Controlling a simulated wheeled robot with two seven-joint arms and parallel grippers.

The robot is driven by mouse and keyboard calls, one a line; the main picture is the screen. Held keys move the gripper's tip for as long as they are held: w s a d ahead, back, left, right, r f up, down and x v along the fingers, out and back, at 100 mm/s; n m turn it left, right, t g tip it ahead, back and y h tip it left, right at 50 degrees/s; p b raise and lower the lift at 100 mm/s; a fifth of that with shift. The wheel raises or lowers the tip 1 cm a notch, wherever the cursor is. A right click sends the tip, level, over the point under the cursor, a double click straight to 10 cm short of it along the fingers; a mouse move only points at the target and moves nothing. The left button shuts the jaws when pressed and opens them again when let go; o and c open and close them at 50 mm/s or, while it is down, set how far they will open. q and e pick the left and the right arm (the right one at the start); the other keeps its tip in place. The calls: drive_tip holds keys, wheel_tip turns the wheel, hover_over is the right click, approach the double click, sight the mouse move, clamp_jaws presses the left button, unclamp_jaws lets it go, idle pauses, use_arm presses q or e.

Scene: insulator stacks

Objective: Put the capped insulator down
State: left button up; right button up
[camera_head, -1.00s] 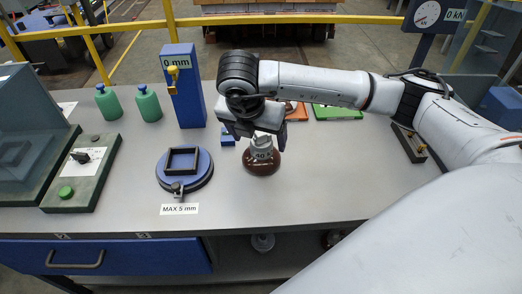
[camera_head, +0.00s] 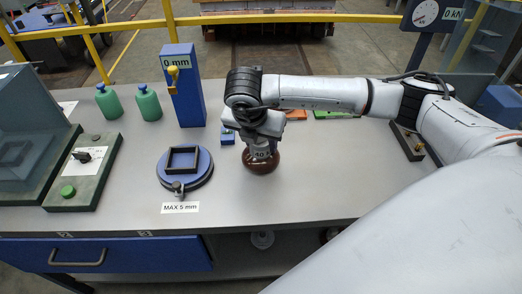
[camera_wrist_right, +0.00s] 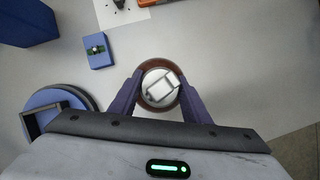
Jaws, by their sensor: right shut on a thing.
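The capped insulator (camera_head: 262,163) is a brown, rounded body with a grey-white cap marked 40. It is upright at the middle of the grey bench, and I cannot tell whether its base touches the top. My right gripper (camera_head: 259,140) is above it, shut on its cap. In the right wrist view, the two dark fingers of the gripper (camera_wrist_right: 160,90) flank the round pale cap (camera_wrist_right: 153,100), with the brown rim (camera_wrist_right: 158,64) showing around it. My left gripper is not in view.
A round blue stand with a black square frame (camera_head: 185,169) is left of the insulator, near a "MAX 5 mm" label (camera_head: 180,208). A small blue block (camera_head: 228,136) and a blue post (camera_head: 184,88) stand behind. Bench to the right (camera_head: 350,170) is clear.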

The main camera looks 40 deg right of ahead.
drive_tip(key=shift+s+a+f, duration=0.1)
drive_tip(key=shift+s+f, duration=0.05)
drive_tip(key=shift+f, duration=0.15)
clamp_jaws()
